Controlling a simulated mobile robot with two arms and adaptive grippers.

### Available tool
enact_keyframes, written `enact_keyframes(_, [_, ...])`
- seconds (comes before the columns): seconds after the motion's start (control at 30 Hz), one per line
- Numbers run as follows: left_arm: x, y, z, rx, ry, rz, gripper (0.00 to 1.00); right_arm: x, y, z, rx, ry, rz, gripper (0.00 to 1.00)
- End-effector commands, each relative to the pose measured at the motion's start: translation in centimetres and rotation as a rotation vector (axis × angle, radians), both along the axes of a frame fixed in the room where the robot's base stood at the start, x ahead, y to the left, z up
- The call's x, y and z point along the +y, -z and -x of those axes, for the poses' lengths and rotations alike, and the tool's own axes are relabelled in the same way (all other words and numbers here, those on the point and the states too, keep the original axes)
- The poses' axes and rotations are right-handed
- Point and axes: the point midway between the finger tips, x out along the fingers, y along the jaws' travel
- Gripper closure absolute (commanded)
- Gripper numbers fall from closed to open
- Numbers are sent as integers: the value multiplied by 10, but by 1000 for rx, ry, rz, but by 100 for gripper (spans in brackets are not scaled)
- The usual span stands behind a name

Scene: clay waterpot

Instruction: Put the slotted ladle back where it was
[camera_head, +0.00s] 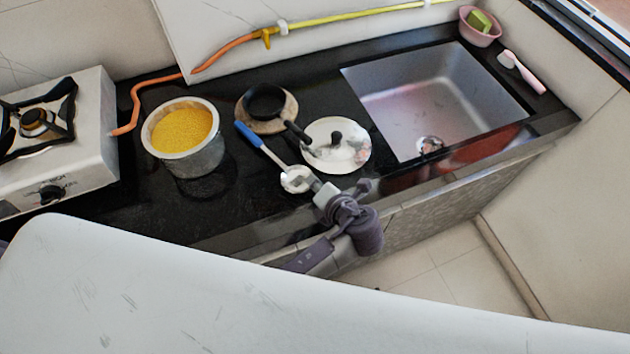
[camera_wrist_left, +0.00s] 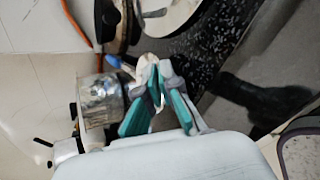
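The slotted ladle has a blue handle (camera_head: 248,134) and a pale round head (camera_head: 295,180). In the head view it slants across the black counter between the pot and the white lid. My left gripper (camera_head: 313,184) is at the head end, at the counter's front edge, and partly overlaps the head. In the left wrist view my gripper's teal-padded fingers (camera_wrist_left: 155,80) converge near a small blue bit of the handle (camera_wrist_left: 114,62). Whether they grip the ladle is unclear. My right gripper is not in view.
A metal pot (camera_head: 195,155) of yellow grains stands left of the ladle. A small black pan (camera_head: 265,102) on a round board and a white lid (camera_head: 352,150) lie behind and to the right. A sink (camera_head: 435,95) is at right, a stove (camera_head: 85,130) at left.

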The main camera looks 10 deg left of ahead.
Motion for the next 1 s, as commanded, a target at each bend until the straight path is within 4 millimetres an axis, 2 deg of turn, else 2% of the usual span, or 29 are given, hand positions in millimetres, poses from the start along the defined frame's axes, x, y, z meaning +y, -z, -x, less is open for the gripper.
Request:
enact_keyframes(0.77, [-1, 17, -3, 4, 1, 0, 100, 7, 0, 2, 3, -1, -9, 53])
enact_keyframes(1.0, [0, 19, -2, 9, 0, 0, 65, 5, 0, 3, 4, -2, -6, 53])
